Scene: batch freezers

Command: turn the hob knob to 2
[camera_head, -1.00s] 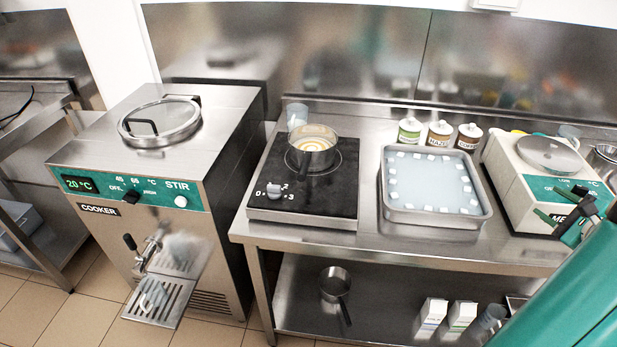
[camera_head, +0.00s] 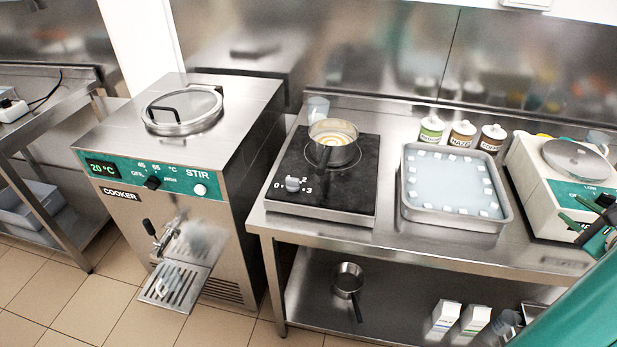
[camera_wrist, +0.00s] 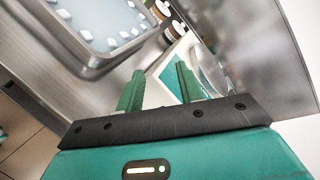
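The hob (camera_head: 330,205) is a black plate on the steel counter in the head view. Its grey knob (camera_head: 292,184) sits at the front left, with the marks 0, 2 and 3 visible around it; its exact pointer setting is too small to tell. A pot (camera_head: 333,152) with pale contents stands on the hob's ring. My gripper (camera_head: 592,232) is at the far right of the head view, well away from the knob. In the wrist view my gripper (camera_wrist: 158,88) has two green fingers spread apart with nothing between them.
A steel tray of ice water (camera_head: 407,205) stands right of the hob, with several small jars (camera_head: 461,134) behind it. A white machine (camera_head: 530,165) is at the right. The cooker (camera_head: 165,190) stands left of the counter. A small pan (camera_head: 348,280) is on the lower shelf.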

